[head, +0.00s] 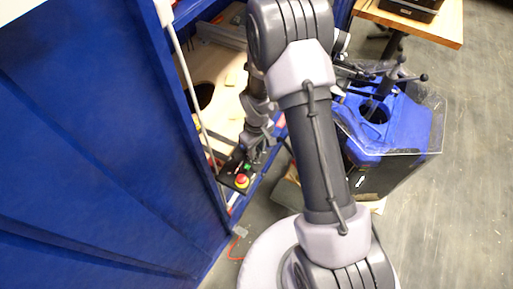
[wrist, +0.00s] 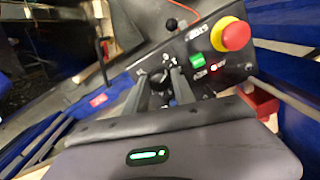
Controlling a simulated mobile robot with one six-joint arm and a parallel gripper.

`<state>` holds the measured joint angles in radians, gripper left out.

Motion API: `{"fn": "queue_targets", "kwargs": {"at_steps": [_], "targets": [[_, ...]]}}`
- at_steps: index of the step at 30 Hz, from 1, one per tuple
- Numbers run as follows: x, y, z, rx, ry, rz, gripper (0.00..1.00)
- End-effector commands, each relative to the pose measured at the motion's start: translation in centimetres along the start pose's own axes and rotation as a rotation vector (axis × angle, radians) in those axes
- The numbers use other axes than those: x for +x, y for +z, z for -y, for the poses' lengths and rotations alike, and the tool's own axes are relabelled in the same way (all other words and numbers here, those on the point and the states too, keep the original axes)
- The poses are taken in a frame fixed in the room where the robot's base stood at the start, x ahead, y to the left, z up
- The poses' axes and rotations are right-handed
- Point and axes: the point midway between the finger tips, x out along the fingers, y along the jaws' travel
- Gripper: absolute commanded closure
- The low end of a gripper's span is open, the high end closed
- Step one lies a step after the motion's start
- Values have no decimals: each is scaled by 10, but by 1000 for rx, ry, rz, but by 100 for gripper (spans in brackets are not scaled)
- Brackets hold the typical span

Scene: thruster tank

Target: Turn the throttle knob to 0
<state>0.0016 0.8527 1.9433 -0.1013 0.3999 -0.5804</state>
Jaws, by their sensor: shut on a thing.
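The control panel (wrist: 205,50) is a black box that runs diagonally across the wrist view. It carries a large red button (wrist: 236,35) on a yellow ring, a green button (wrist: 198,61) and a small red light (wrist: 213,66). My gripper (wrist: 161,76) reaches onto the panel's left part, its two grey fingers closed about the dark throttle knob (wrist: 157,68). The fingers hide most of the knob, and its pointer and scale cannot be read. In the head view the panel (head: 229,177) sits low at the blue frame's edge, with my gripper (head: 252,150) just above it.
A blue wall panel (head: 90,130) fills the left of the head view. A blue tank (head: 400,120) with a clear sheet on it stands to the right of my arm. A wooden table (head: 425,25) is at the back right. Grey floor (head: 460,200) is free at far right.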

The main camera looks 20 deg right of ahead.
Motion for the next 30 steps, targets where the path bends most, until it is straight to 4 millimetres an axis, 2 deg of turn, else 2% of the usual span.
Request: {"fn": "queue_targets", "kwargs": {"at_steps": [6,15,30], "targets": [[-1,0,0,-151,0,0,100],[0,0,0,-282,0,0,100],[0,0,0,-324,0,0,100]]}}
